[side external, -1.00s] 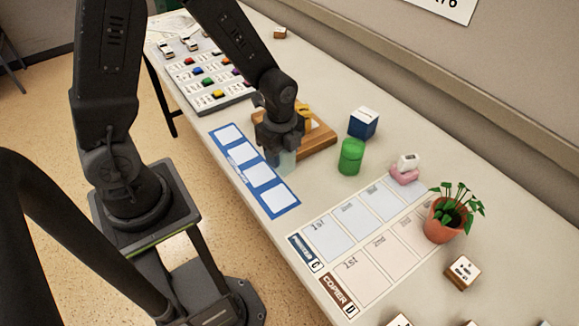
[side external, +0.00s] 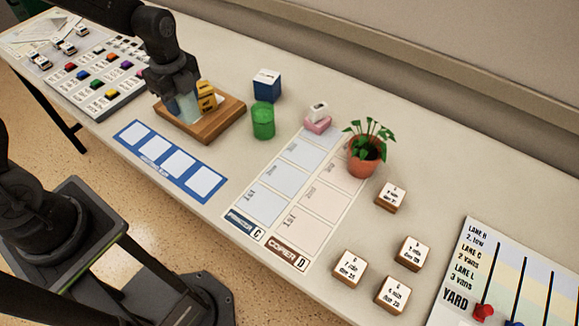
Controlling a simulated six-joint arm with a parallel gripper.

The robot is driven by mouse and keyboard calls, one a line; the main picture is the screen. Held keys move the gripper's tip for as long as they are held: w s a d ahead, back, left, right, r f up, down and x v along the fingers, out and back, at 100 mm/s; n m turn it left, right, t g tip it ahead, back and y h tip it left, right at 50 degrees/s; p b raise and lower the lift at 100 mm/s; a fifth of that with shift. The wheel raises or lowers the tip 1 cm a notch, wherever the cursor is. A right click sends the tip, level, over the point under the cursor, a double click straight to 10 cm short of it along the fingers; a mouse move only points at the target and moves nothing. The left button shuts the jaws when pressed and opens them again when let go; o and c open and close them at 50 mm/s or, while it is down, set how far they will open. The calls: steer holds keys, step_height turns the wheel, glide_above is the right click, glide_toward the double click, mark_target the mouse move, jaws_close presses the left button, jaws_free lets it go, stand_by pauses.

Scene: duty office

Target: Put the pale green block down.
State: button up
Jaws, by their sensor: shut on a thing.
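My gripper (side external: 180,103) is shut on the pale green block (side external: 187,109), which looks upright between its fingers. The fingers hide part of the block. It is at the left part of the wooden board (side external: 217,124), beside a yellow block (side external: 206,97). I cannot tell whether the block's underside touches the board. A blue strip with several white squares (side external: 197,183) lies flat in front of the board, with no block on it.
A green cylinder (side external: 263,121) and a blue box with a white top (side external: 267,85) stand right of the board. A pink block with a white piece (side external: 318,118) and a potted plant (side external: 364,158) stand further right. Printed lanes (side external: 270,179) and several labelled wooden blocks lie beyond.

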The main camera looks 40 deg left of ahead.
steer(key=w+d+m, duration=0.4)
steer(key=w+d, duration=0.3)
steer(key=d, duration=0.5)
steer(key=d+f, duration=0.2)
steer(key=d, duration=0.2)
steer(key=d+f, duration=0.2)
steer(key=d, duration=0.2)
steer(key=d+f, duration=0.2)
steer(key=d, duration=0.1)
steer(key=shift+w+d+f, duration=0.35)
steer(key=shift+w+d, duration=0.05)
steer(key=shift+d+f, duration=0.3)
steer(key=shift+d, duration=0.1)
steer(key=shift+f, duration=1.95)
steer(key=o, duration=1.2)
steer(key=shift+f, duration=0.15)
